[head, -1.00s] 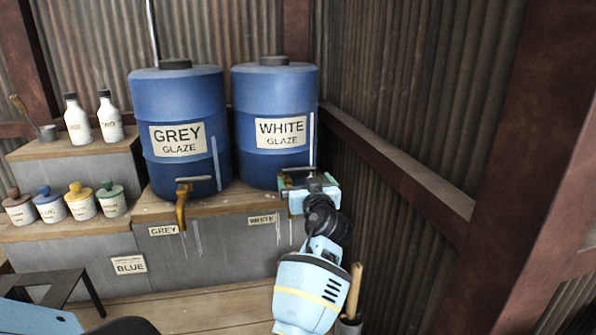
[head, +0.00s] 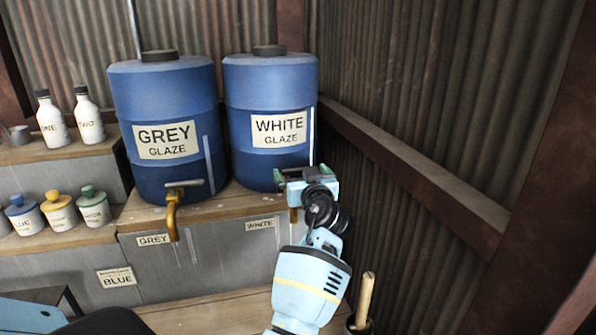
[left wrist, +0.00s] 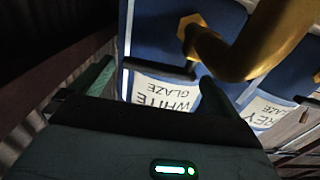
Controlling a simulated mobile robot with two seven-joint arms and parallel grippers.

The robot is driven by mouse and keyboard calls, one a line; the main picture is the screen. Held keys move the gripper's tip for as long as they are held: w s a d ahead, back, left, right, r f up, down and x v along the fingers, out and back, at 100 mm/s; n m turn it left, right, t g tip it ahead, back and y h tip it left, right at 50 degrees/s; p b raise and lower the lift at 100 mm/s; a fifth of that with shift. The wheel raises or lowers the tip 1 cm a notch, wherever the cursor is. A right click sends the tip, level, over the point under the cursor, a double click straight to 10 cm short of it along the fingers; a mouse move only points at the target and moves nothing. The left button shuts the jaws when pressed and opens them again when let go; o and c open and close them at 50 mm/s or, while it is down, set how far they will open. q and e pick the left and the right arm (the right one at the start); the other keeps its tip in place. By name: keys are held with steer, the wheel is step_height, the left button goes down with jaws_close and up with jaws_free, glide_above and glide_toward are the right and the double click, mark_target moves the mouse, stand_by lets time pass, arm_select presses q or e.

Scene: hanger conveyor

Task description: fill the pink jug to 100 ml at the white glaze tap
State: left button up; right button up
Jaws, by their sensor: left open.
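The pink jug is not in view. The blue drum labelled WHITE GLAZE (head: 268,95) stands on a wooden shelf at the back. Its tap is mostly hidden behind my left gripper (head: 302,173); a bit of brass spout (head: 293,215) shows below. In the left wrist view the brass spout (left wrist: 255,50) is large and close, and the tap's dark handle bar (left wrist: 160,67) lies between the fingertips of my open left gripper (left wrist: 156,74). I cannot tell whether the fingers touch it. My right gripper is not in view.
The GREY GLAZE drum (head: 163,100) with its brass tap (head: 173,212) stands to the left. Two white bottles (head: 70,120) and several lidded jars (head: 58,212) are on the left steps. A rusty beam (head: 415,170) and corrugated wall close off the right.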

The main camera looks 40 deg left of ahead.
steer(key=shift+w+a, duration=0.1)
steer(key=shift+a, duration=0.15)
